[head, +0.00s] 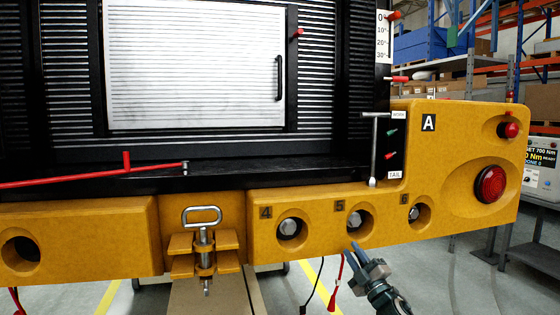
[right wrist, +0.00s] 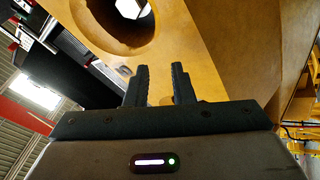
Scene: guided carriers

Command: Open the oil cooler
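A large silver door panel (head: 190,65) with a black vertical handle (head: 279,78) on its right side is set in the black ribbed front of the machine; it looks closed, and I take it for the oil cooler door. My right gripper (head: 351,250) is low at the lower edge of the yellow bumper, below the hole marked 5 and well below the door. Its two fingers (right wrist: 158,82) stand apart in the right wrist view with nothing between them. My left gripper is not in view.
The yellow bumper (head: 335,190) has recessed bolts marked 4, 5 and 6 and a red lamp (head: 490,184). A red bar (head: 70,178) lies along the black ledge at left. A pin with a loop handle (head: 201,216) stands in the hitch. A grey T-handled rod (head: 374,150) stands at right.

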